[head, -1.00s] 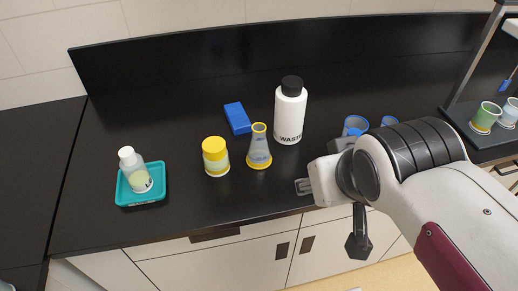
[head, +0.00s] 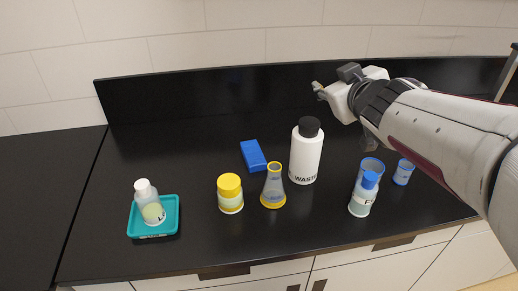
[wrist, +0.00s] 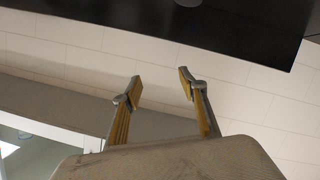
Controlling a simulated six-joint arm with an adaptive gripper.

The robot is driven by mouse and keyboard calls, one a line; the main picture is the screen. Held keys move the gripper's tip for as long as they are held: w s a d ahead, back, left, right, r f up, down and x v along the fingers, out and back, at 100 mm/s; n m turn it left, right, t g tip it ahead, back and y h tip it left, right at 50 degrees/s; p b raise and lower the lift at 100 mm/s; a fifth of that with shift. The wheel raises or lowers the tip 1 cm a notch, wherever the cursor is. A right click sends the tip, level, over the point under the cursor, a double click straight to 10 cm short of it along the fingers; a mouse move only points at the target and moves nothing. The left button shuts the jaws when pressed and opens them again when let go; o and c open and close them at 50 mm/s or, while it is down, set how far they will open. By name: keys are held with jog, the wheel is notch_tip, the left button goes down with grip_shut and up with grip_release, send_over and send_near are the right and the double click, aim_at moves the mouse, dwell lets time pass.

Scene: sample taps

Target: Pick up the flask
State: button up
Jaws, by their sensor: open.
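The flask (head: 273,187) is a clear conical vessel with a yellow rim and yellow base ring. It stands upright on the black counter (head: 330,240) in the head view, between the yellow-capped jar and the white waste bottle. My gripper (head: 317,88) is raised high near the back wall, above and to the right of the flask and well apart from it. In the wrist view my gripper (wrist: 160,88) is open and empty, with its two yellow-padded fingers spread. The flask is not in the wrist view, which shows wall tiles and a black panel.
A yellow-capped jar (head: 230,194) stands just left of the flask. The white waste bottle (head: 306,152) is close on its right. A blue block (head: 253,156) lies behind it. A teal tray (head: 172,222) holds a white-capped bottle (head: 149,204). A blue-capped bottle (head: 363,195) and blue-rimmed cups (head: 403,173) stand right.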

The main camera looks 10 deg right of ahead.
jog(key=w+a+f+n+g+y, duration=0.2)
jog(key=w+a+f+n+y, duration=0.35)
jog(key=y, duration=0.25)
jog(key=s+a+f+n+g+y, duration=0.2)
jog(key=s+f+n+g+y, duration=0.2)
jog(key=f, duration=0.5)
jog(key=s+g+y, duration=0.2)
jog(key=s+g, duration=0.1)
jog(key=shift+a+f, duration=0.35)
jog(key=shift+a, duration=0.05)
jog(key=shift+s+f, duration=0.1)
jog(key=shift+f, duration=1.7)
